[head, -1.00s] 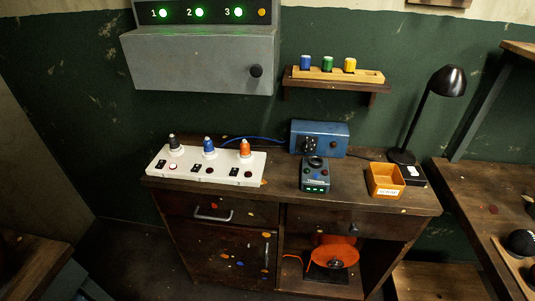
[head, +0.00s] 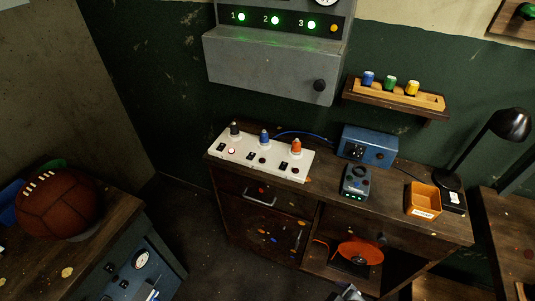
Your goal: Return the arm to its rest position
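Neither of my grippers can be made out in the head view. A small grey metallic shape (head: 348,293) pokes in at the bottom edge, right of the middle. It is cut off by the frame, and I cannot tell whether it is part of one of my arms. A brown leather ball (head: 58,204) rests on a wooden-topped workbench (head: 117,214) at the left, with no gripper near it.
A wooden cabinet (head: 440,233) carries a white panel with coloured plugs (head: 235,151), a blue box (head: 367,146), a small tester (head: 355,181), an orange bin (head: 423,201) and a black lamp (head: 509,125). Dark floor (head: 185,215) lies open between cabinet and workbench.

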